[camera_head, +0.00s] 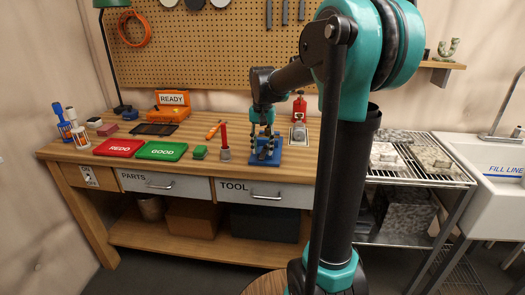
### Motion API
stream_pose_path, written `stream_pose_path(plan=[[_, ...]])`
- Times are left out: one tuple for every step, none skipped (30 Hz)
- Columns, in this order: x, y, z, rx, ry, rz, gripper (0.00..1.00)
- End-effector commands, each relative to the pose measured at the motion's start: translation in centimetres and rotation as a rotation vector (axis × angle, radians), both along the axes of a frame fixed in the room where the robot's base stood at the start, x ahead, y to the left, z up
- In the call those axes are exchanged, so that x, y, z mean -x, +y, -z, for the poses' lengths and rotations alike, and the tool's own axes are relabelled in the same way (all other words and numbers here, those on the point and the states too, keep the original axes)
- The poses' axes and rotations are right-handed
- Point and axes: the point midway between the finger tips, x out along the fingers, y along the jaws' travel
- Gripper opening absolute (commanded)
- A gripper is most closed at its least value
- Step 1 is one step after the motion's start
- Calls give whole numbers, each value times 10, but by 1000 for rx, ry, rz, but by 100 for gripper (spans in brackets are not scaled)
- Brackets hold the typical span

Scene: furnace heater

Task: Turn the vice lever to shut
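A blue vice (264,157) stands on the workbench near its front edge, right of the middle. My gripper (264,138) points straight down just above the vice and overlaps its upper part in the picture. Its dark fingers are too small to tell whether they are open or shut, or whether they touch the vice. The vice lever cannot be told apart; my gripper may hide it.
The workbench (62,150) holds a red tray (117,148), a green tray (161,150), an upright red-handled tool (224,136), a small green block (200,152) and an orange READY box (172,101). A wire rack (455,175) and sink (500,190) stand right.

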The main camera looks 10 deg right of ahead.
Motion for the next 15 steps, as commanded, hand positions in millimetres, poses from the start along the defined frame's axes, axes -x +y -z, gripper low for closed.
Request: stream_pose_path(plan=[[0,0,5,0,0,0,38],[0,0,7,0,0,0,38],[0,0,10,0,0,0,38],[0,0,11,0,0,0,38],[0,0,12,0,0,0,38],[0,0,13,0,0,0,38],[0,0,14,0,0,0,38],[0,0,14,0,0,0,38],[0,0,14,0,0,0,38],[0,0,14,0,0,0,38],[0,0,14,0,0,0,38],[0,0,14,0,0,0,38],[0,0,14,0,0,0,38],[0,0,14,0,0,0,38],[0,0,14,0,0,0,33]])
